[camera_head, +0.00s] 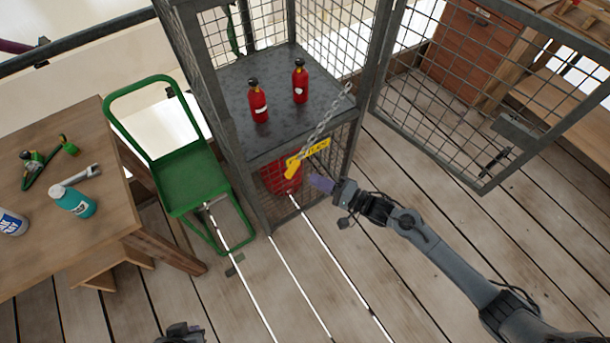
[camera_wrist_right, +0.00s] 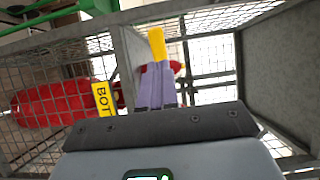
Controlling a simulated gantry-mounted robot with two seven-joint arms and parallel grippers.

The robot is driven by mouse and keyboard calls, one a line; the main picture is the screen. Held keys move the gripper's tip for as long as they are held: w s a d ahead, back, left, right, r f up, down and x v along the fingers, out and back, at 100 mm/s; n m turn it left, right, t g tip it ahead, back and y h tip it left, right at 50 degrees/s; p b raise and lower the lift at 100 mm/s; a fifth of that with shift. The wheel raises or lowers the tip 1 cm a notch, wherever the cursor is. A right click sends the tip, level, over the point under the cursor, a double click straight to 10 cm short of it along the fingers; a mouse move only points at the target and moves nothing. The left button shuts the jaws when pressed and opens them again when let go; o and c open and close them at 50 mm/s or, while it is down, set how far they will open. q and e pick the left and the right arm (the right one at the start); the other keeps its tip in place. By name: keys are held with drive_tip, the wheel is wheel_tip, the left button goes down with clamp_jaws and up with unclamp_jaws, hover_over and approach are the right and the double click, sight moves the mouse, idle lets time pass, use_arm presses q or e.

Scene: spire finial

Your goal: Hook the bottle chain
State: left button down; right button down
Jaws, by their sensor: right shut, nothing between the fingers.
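A grey chain (camera_head: 325,120) hangs from the right front post of the wire-mesh cage (camera_head: 247,150). A yellow hook piece (camera_head: 292,168) is at its lower end, in front of the lower compartment. The yellow piece (camera_wrist_right: 157,42) also shows just beyond the fingertips in the right wrist view. My right gripper (camera_head: 321,184) is shut and empty, its purple fingers together, right of the yellow piece. Whether they touch is unclear. A yellow label (camera_head: 310,151) is on the cage. A red bottle (camera_head: 283,178) stands behind it. A dark part of my left gripper (camera_head: 180,333) shows at the bottom edge.
Two small red bottles (camera_head: 258,101) stand on the cage shelf. The mesh door (camera_head: 440,110) is swung open to the right. A green hand cart (camera_head: 187,178) stands left of the cage. A wooden table (camera_head: 130,200) is at far left.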

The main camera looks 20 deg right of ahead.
sight(296, 170)
use_arm(q)
drive_tip(key=shift+f+b, duration=0.35)
drive_tip(key=shift+f, duration=0.15)
use_arm(e)
drive_tip(key=x, duration=0.4)
drive_tip(key=shift+w+a, duration=0.2)
drive_tip(key=shift+w, duration=0.05)
use_arm(q)
drive_tip(key=shift+d, duration=0.1)
